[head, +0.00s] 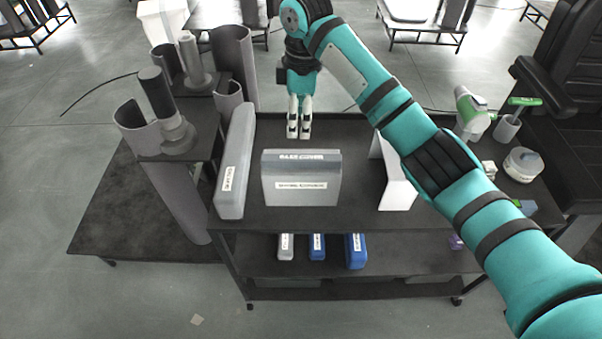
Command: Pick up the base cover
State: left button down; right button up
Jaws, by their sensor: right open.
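A wide grey box-like part (301,183) with white labels stands on the dark cart top (345,215) in the middle of the head view. A taller, narrow grey part (235,165) with a label stands to its left, and a white folded panel (396,185) to its right. The labels are too small to read surely, so I cannot tell which is the base cover. My right gripper (299,134) points down behind the wide grey part, near the cart's far edge. Its fingers are apart and hold nothing. My left gripper is out of view.
Lift columns with curved grey covers (135,126) stand on a dark platform (120,215) at left. Blue bins (355,251) sit on the lower shelf. A dark chair (568,75) is far right.

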notch_tip(320, 180, up, 4)
send_near(301, 157)
notch_tip(301, 157, down, 4)
jog(key=shift+r+h+p, duration=0.1)
jog(key=shift+h+p, duration=0.2)
jog(key=shift+p, duration=0.4)
jog(key=f+p, duration=0.1)
jog(key=f, duration=0.1)
jog(key=f+p, duration=0.1)
jog(key=f, duration=0.2)
jog(key=shift+a, duration=0.2)
jog(key=shift+f, duration=0.3)
jog(key=shift+c, duration=0.3)
grip_shut()
jog(key=shift+r, duration=0.1)
